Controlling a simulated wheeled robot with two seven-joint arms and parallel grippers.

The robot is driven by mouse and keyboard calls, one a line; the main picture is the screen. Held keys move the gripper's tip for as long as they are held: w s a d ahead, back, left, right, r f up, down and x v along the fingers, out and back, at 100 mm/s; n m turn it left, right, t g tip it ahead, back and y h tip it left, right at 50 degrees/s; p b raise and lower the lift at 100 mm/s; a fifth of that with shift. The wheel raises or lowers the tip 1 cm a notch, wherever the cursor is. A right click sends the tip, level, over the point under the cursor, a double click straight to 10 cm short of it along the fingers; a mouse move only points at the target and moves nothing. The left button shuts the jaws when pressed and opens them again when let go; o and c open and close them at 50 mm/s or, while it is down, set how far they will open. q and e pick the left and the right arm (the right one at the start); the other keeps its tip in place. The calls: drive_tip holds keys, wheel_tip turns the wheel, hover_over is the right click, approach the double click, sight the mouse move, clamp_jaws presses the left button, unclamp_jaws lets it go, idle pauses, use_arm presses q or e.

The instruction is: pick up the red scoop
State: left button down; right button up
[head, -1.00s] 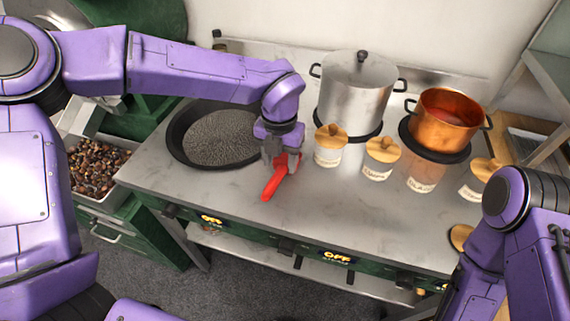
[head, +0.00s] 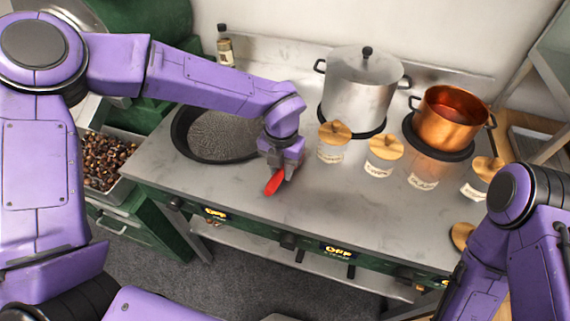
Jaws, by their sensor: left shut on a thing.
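The red scoop (head: 273,184) is at the front middle of the steel counter, right of the black pan. My left gripper (head: 279,170) is above it, pointing down, and is shut on the scoop. The gripper hides part of the scoop, and only a short red part shows below the fingers. I cannot tell whether the scoop still touches the counter. My right arm (head: 505,235) comes in at the lower right, and its gripper is out of the picture.
A black pan (head: 181,142) holds dark grains. Several jars with wooden lids, such as this one (head: 332,146), stand right of my left gripper. Behind them are a steel pot (head: 357,95) and a copper pot (head: 447,124). A bin of chestnuts (head: 106,160) is at left. The front counter is clear.

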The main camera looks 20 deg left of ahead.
use_arm(q)
drive_tip(key=shift+w+r, duration=0.1)
drive_tip(key=shift+r, duration=0.25)
drive_tip(key=s+d+r+b, duration=0.4)
drive_tip(key=s+d+r, duration=0.4)
drive_tip(key=s+r, duration=0.3)
drive_tip(key=shift+s+d+r, duration=0.15)
drive_tip(key=shift+s+r, duration=0.05)
drive_tip(key=shift+r, duration=0.4)
